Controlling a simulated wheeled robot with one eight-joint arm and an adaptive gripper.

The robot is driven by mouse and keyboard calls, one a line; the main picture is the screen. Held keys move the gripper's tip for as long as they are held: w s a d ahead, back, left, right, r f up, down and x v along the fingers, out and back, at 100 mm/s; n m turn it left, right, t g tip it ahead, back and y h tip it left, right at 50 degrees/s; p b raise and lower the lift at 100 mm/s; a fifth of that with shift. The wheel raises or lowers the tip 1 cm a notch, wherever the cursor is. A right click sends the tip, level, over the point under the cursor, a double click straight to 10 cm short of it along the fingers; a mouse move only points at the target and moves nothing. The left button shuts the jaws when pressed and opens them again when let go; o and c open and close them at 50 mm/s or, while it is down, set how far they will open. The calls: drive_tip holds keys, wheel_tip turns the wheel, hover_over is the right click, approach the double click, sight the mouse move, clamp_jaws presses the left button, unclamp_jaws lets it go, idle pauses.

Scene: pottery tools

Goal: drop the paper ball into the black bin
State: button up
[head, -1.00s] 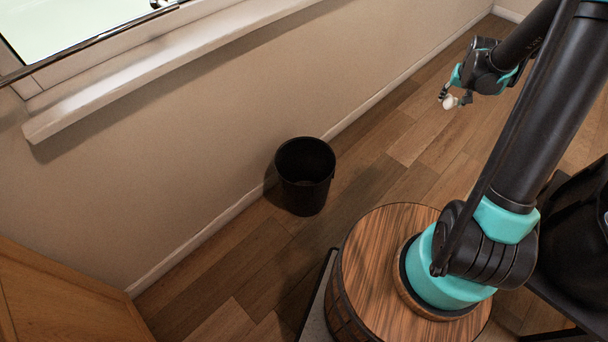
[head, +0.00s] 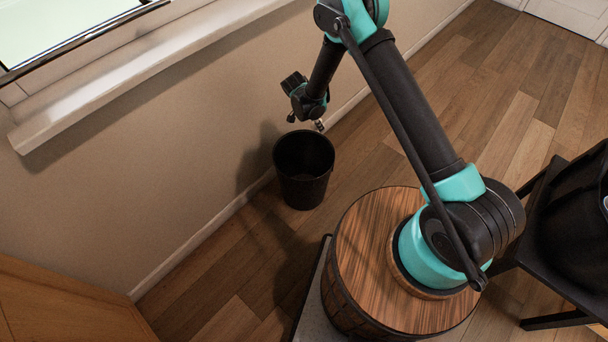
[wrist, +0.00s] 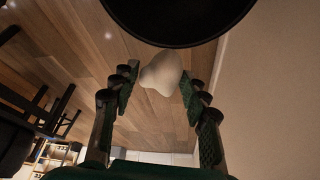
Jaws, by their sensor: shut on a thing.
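The black bin (head: 303,187) stands upright on the floor by the wall. In the wrist view its dark round shape (wrist: 180,22) fills the top. My gripper (head: 306,122) is just above the bin's back rim in the head view, pointing down. In the wrist view my gripper (wrist: 159,88) has its two fingers on either side of the whitish, crumpled paper ball (wrist: 160,73) and is shut on it. There the ball shows just below the bin's edge. I cannot make out the ball in the head view.
The wall and a white window sill (head: 150,75) are close behind the bin. A round wooden barrel top (head: 365,240) stands in front, with my arm's base on it. A black chair-like stand (head: 540,220) is at the right. The wooden floor beyond is clear.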

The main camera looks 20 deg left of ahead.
drive_tip(key=s+a+f+m, duration=0.1)
drive_tip(key=s+a+f, duration=0.2)
drive_tip(key=f, duration=0.6)
drive_tip(key=shift+s+a, duration=0.15)
drive_tip(key=shift+s, duration=0.2)
drive_tip(key=o, duration=0.8)
drive_tip(key=v, duration=1.2)
drive_tip(key=shift+w, duration=0.2)
